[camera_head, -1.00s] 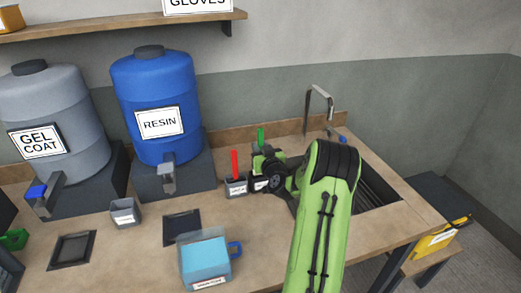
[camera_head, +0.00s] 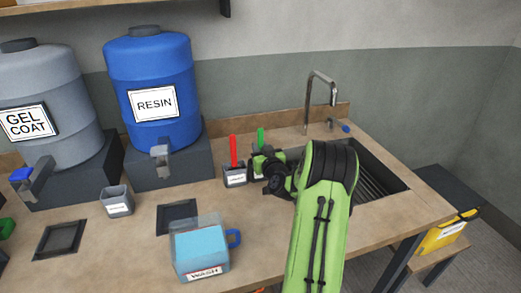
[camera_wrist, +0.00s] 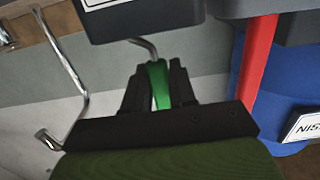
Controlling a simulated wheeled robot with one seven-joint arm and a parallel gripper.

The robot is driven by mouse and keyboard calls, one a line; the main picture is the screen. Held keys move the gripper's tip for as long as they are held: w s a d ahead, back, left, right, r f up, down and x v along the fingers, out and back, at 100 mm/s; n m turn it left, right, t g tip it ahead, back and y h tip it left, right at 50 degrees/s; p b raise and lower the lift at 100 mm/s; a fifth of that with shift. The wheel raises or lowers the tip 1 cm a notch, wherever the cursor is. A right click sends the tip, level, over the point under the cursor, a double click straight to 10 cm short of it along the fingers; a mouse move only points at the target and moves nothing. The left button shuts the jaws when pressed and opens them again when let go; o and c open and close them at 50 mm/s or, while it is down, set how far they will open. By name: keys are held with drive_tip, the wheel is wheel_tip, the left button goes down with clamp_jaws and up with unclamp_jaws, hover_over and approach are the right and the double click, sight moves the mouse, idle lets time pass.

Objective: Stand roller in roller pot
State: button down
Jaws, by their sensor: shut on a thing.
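The green-handled roller (camera_head: 260,137) stands about upright. My gripper (camera_head: 263,158) is shut on its green handle, which also shows between the fingers in the wrist view (camera_wrist: 160,85). A dark pot with a white label (camera_head: 257,173) is just below my gripper, partly hidden by it. In the wrist view, which looks upside down, the roller's bent metal rod (camera_wrist: 146,46) meets the rim of this pot (camera_wrist: 140,24). The roller head is hidden; I cannot tell how deep it sits. The pot's label is too small to read.
A grey pot (camera_head: 235,178) with a red handle (camera_head: 233,150) stands close on the left. The sink (camera_head: 375,185) and tap are to the right. The wash jug (camera_head: 201,250) is in front. The resin drum (camera_head: 152,90) stands behind left.

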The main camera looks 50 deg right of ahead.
drive_tip(key=c, duration=0.8)
unclamp_jaws()
drive_tip(key=shift+c, duration=0.2)
drive_tip(key=b+v, duration=0.6)
drive_tip(key=v, duration=0.9)
drive_tip(key=shift+s+a+b, duration=0.25)
drive_tip(key=shift+s+b, duration=0.05)
